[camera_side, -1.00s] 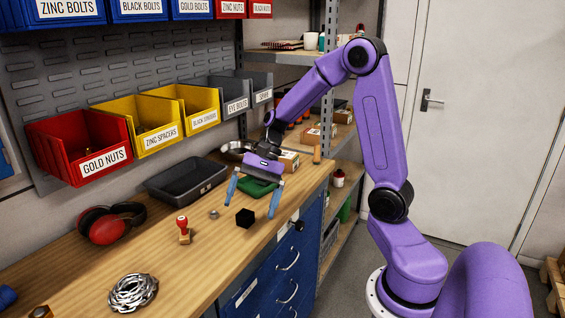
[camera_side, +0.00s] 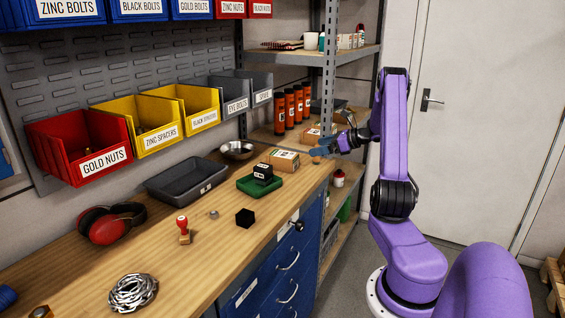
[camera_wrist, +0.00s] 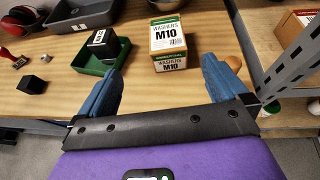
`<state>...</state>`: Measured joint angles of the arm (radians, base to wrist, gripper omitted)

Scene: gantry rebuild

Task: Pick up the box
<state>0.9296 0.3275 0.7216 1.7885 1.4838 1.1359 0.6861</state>
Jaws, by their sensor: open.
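A small cardboard box (camera_side: 284,160) marked WASHERS M10, with a green and white label, sits on the right end of the workbench.
A green tray (camera_side: 253,186) holding a black labelled block (camera_side: 263,173) is beside the box. A black cube (camera_side: 245,217), red-handled stamp (camera_side: 183,228), grey bin (camera_side: 187,180) and metal bowl (camera_side: 237,149) are on the bench. A metal shelf post (camera_wrist: 295,55) stands close at the right.

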